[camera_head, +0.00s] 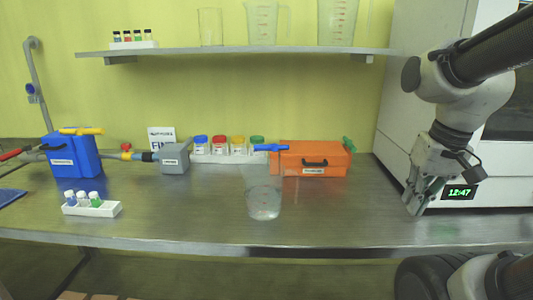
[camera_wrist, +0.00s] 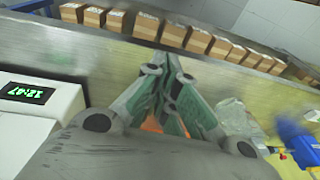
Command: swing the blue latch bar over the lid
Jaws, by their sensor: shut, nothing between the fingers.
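The blue latch bar (camera_head: 272,148) sits at the top left end of the orange box (camera_head: 313,160) in the head view. It juts left past the box's edge, apart from my gripper. The orange box has a dark handle and a label on its front. My gripper (camera_head: 413,207) is shut and empty, pointing down over the right part of the bench, well right of the box. In the wrist view my closed fingers (camera_wrist: 172,62) fill the middle and hide most of an orange patch behind them. I cannot make out the blue bar there.
A clear beaker (camera_head: 264,201) stands in front of the box's left end. A green bar (camera_head: 349,145) is at the box's right end. Several coloured-lid jars (camera_head: 237,145) stand left. A blue box (camera_head: 72,158) with a yellow bar is farther left. A clock-bearing white machine (camera_head: 425,120) stands right.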

